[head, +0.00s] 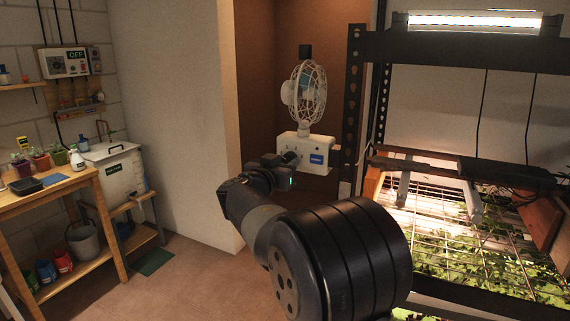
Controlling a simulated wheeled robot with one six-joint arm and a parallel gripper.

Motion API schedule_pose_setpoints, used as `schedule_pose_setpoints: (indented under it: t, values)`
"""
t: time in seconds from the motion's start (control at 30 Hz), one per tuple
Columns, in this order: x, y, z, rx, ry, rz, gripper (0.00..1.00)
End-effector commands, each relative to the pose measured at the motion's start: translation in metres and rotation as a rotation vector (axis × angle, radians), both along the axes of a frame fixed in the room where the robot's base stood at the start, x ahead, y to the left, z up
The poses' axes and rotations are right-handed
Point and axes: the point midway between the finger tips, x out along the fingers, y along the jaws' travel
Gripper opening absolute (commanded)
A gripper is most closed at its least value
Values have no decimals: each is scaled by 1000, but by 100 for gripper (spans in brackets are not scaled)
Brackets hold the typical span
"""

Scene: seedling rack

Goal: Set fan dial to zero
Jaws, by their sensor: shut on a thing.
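The white caged fan (305,97) is mounted at the back of the brown alcove. Below it is its white base box (318,145) with a blue label (316,159) on the front. My gripper (290,160) reaches to the left part of the base's front face. Its dark fingers are shut on the fan dial there. The dial is mostly hidden by the fingers, so its setting cannot be read.
The black seedling rack (354,110) with lit green plants stands close on the right. A wooden bench (65,190) with pots is on the left. A white lidded tub (118,172) stands behind it.

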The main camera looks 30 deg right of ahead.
Motion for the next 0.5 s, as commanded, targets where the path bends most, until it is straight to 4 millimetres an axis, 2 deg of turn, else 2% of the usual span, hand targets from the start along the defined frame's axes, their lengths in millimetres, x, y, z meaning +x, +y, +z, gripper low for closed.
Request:
schedule_pose_setpoints:
  t: [0.17,0.5]
  values:
    - [0,0,-2,-14,17,-1,9]
    - [-1,0,-3,-133,169,0,9]
